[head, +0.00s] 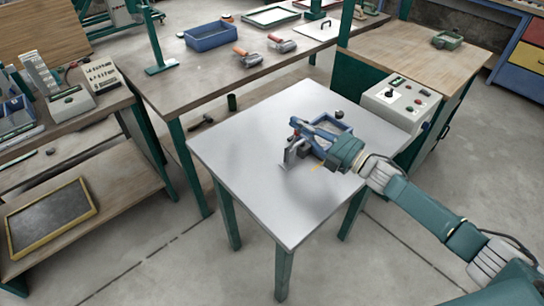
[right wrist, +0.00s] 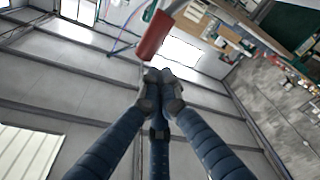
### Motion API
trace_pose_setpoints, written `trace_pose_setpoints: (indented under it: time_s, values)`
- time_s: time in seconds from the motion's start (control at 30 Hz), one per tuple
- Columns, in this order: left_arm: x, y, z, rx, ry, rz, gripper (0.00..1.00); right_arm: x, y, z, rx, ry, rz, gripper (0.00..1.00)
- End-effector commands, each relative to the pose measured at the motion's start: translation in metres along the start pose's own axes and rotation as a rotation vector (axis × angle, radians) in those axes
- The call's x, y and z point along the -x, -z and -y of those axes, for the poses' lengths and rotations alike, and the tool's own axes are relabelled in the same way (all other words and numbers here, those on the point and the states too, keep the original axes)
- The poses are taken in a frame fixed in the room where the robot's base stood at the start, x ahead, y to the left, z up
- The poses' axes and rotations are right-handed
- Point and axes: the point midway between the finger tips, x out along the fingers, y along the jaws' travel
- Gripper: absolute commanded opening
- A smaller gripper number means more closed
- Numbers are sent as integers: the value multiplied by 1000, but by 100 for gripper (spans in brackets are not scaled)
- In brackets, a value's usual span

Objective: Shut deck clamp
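The deck clamp (head: 291,153) shows as a small grey upright piece on the pale square table (head: 250,135), at the left of a blue tray (head: 345,127). My right gripper (head: 301,128) reaches over the tray from the right, close to the top of the clamp. A red handle-like piece (right wrist: 157,37) shows just beyond its fingertips in the right wrist view. The fingers (right wrist: 161,86) come together at their tips with nothing visible between them. My gripper hides part of the tray and clamp, so I cannot tell whether it touches the clamp. My left gripper is out of view.
A control box (head: 401,103) with buttons stands right of the pale table. A long workbench (head: 205,88) behind holds a blue bin (head: 211,36) and two orange-handled tools. The pale table's left and front surface is clear.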

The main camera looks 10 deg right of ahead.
Motion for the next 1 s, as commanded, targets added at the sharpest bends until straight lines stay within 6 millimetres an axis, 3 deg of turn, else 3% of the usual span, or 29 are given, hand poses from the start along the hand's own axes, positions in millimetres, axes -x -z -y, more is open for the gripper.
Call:
trace_pose_setpoints:
  time_s: [0.77, 1.0]
  values:
    - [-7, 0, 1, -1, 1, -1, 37, 2, -8, -5, 4, 1, 0, 0]
    - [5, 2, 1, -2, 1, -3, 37, -4, 2, -16, 4, -1, -1, 0]
